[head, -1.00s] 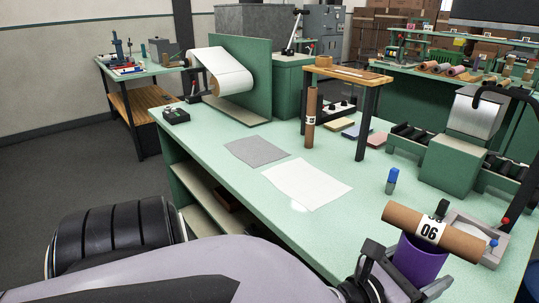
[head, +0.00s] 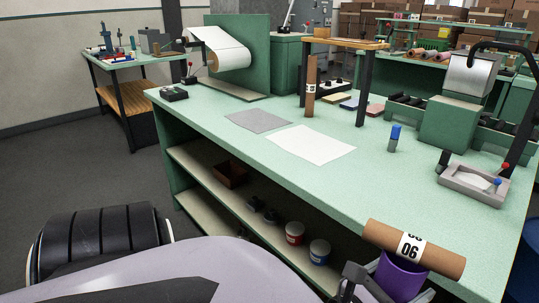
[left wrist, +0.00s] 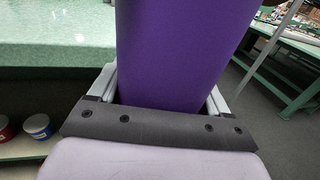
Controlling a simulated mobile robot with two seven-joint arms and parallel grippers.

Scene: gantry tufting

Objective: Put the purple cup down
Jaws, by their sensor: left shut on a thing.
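The purple cup (head: 401,277) is at the lower right of the head view, in front of the green bench's front edge. A brown cardboard tube (head: 440,259) with a white label reading 06 lies across its top. My left gripper (head: 372,281) is shut on the cup. In the left wrist view the cup (left wrist: 170,50) fills the middle between the gripper's two fingers (left wrist: 162,95). The cup's base is out of sight. My right gripper does not show.
The green bench top (head: 350,185) has bare room near its front edge. On it are a grey sheet (head: 257,121), a white sheet (head: 311,144), a blue-capped bottle (head: 394,138) and a grey tray (head: 473,186). Tins (head: 319,252) stand on the shelf below.

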